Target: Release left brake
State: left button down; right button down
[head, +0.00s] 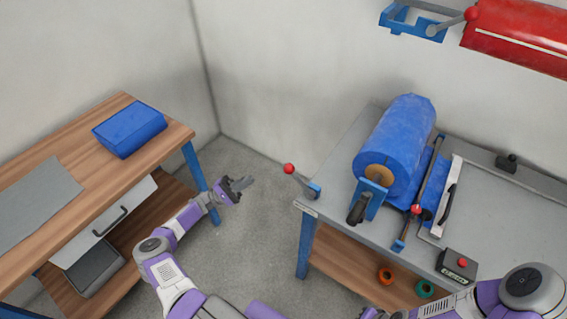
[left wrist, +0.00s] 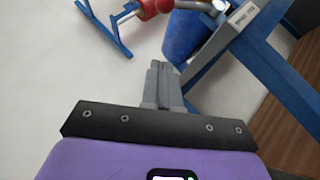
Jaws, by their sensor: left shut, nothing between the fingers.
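A grey lever with a red knob (head: 289,169) sticks out past the left corner of the grey-topped table, from a blue mount (head: 313,190). I take it for the left brake. My left gripper (head: 250,181) is left of the knob with a gap between them, over the floor. Its fingers are together and empty, and they also show shut in the left wrist view (left wrist: 163,68). My right arm comes in at the lower right; its gripper is at most a sliver at the bottom edge.
A blue roll (head: 397,145) lies on the table, with another red-knobbed lever (head: 416,209) beside it. A control box (head: 457,265) stands at the front. A wooden bench (head: 100,190) with a blue block (head: 130,129) is on the left. A red roll (head: 520,35) is on the wall.

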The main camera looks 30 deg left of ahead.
aim_at(290, 173)
pick_arm(q)
jog(key=w+d+r, duration=0.3)
jog(key=d+r, duration=0.4)
jog(key=d, duration=0.3)
jog(key=shift+w+r+p, duration=0.25)
jog(key=shift+r+p, duration=0.05)
jog(key=shift+r, duration=0.1)
pick_arm(e)
jog(key=shift+s+r, duration=0.25)
jog(key=shift+r, duration=0.1)
